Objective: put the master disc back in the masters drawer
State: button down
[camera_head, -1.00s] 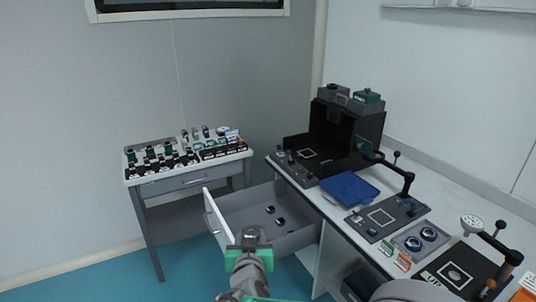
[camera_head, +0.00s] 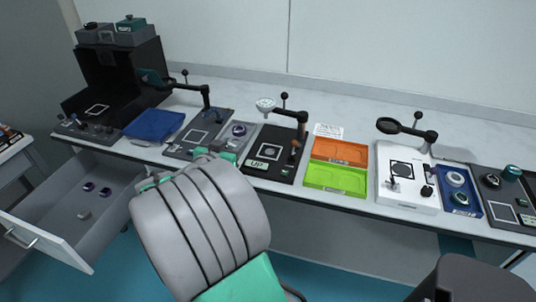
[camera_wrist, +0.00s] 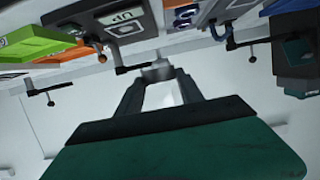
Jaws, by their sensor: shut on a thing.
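My gripper (camera_head: 207,158) is raised in front of the bench's edge in the head view, largely hidden behind my own wrist. In the wrist view its fingers (camera_wrist: 160,78) close together at the tips on a small grey piece (camera_wrist: 157,70), taken as the master disc; its shape is hard to make out. The masters drawer (camera_head: 62,262) stands pulled out at the left, under the bench. Two dark purple discs (camera_head: 88,187) and a small grey piece (camera_head: 84,214) lie inside it. My gripper is right of the drawer and apart from it.
On the bench are a blue case (camera_head: 155,125), a grey tray with a disc (camera_head: 238,130), a black stand (camera_head: 290,115), and orange (camera_head: 340,151) and green (camera_head: 335,179) trays. A white instrument (camera_head: 405,190) stands further right. The drawer's front half is bare.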

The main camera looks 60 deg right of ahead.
jog(key=s+r+m+g, duration=0.2)
jog(key=shift+s+d, duration=0.35)
jog(key=shift+s, duration=0.05)
jog(key=shift+s+f+g, duration=0.2)
jog(key=shift+s+g, duration=0.1)
jog(key=shift+g, duration=0.1)
jog(key=p, duration=0.1)
send_over(267, 155)
jog(key=a, duration=0.4)
notch_tip(267, 155, down, 4)
jog(key=d+f, duration=0.1)
jog(key=f, duration=0.1)
jog(key=d+f, duration=0.1)
jog(key=f, duration=0.2)
jog(key=d+f, duration=0.2)
jog(key=f, duration=0.1)
jog(key=shift+w+d+f, duration=0.1)
jog(key=shift+f, duration=0.2)
